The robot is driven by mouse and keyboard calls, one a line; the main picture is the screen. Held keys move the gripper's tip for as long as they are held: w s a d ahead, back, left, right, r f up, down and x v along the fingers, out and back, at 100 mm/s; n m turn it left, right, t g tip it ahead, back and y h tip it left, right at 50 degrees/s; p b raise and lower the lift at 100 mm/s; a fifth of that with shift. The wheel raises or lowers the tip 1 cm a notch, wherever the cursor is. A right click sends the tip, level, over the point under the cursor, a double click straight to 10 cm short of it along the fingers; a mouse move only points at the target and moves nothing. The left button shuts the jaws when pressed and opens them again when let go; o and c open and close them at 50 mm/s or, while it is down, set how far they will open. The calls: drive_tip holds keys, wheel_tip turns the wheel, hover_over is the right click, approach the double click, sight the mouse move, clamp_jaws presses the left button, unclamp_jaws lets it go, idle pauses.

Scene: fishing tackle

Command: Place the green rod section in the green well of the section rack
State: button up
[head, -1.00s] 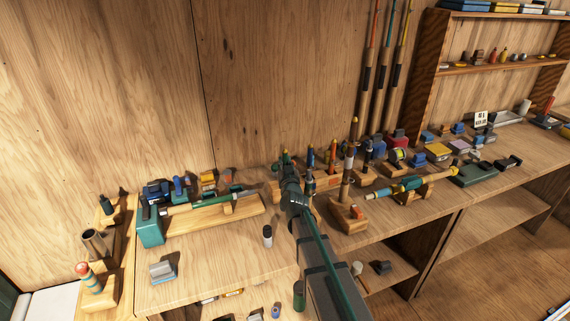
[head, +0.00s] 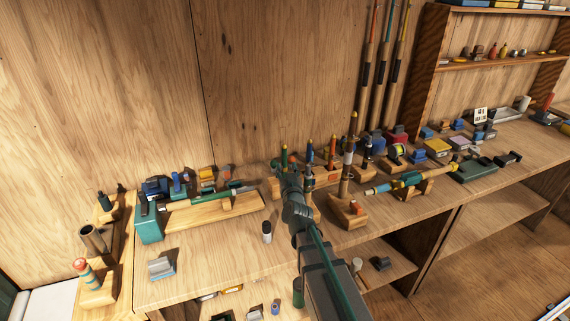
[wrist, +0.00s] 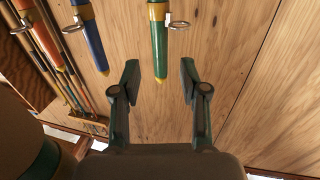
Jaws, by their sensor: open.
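The green rod section (head: 284,156) stands upright at the left end of the wooden section rack (head: 324,181), with its yellow tip up. Its lower part and its well are hidden behind my arm in the head view. My gripper (wrist: 160,84) is open and empty. A blue section (head: 309,151) and a red section (head: 332,148) stand beside the green one in the same rack.
A wooden stand with a green rod (head: 213,197) lies left of the rack. A taller rod piece on a wooden block (head: 346,209) stands close to the right of my arm. A small white-capped bottle (head: 267,231) stands in front.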

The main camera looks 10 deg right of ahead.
drive_tip(key=s, duration=0.5)
drive_tip(key=shift+a, duration=0.15)
